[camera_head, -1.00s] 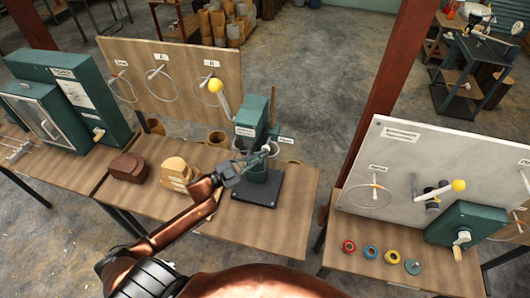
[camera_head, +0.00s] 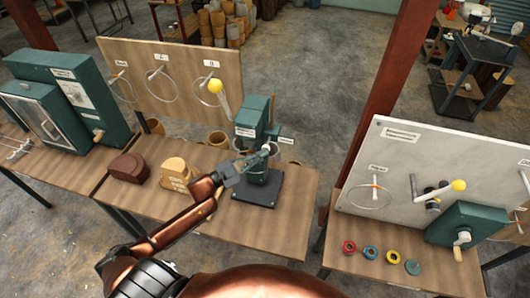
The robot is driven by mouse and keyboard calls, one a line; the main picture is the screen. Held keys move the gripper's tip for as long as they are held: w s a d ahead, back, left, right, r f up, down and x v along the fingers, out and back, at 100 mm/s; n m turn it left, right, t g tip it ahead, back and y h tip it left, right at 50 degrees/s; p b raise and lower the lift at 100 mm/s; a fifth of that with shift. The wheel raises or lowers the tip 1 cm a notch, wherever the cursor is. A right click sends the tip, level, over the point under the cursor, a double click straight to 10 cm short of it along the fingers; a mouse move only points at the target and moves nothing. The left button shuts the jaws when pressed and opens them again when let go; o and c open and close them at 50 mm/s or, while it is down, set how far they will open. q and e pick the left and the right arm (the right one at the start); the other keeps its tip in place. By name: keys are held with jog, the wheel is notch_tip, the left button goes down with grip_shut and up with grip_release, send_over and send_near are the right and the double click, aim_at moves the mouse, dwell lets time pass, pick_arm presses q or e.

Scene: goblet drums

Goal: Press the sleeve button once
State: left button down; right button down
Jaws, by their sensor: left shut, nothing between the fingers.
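A dark green press-like machine (camera_head: 250,122) on a black base plate (camera_head: 258,190) stands on the middle wooden table. It has a lever with a yellow ball knob (camera_head: 215,86) and small white labels, too small to read. My left gripper (camera_head: 264,151) reaches in from the lower left, shut and empty. Its fingertips are at the front of the machine, beside a pale round part. I cannot tell whether they touch it. The sleeve button cannot be made out for certain; the fingers cover part of that area. My right gripper is not in view.
A brown block (camera_head: 128,167) and a tan block (camera_head: 175,174) lie left of the machine. A wooden board (camera_head: 180,80) with wire rings stands behind. On the right table are coloured rings (camera_head: 371,252), a white board (camera_head: 400,160) and a green box (camera_head: 465,225).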

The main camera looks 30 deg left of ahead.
pick_arm(q)
jog(key=shift+s+d+p, duration=0.25)
jog(key=shift+s+p, duration=0.25)
jog(key=shift+s, duration=0.65)
jog(key=s+p, duration=0.1)
jog(key=s, duration=0.1)
jog(key=s+d+p, duration=0.1)
jog(key=s, duration=0.2)
jog(key=shift+d, duration=0.1)
jog(key=shift+w, duration=0.1)
jog(key=shift+f, duration=0.1)
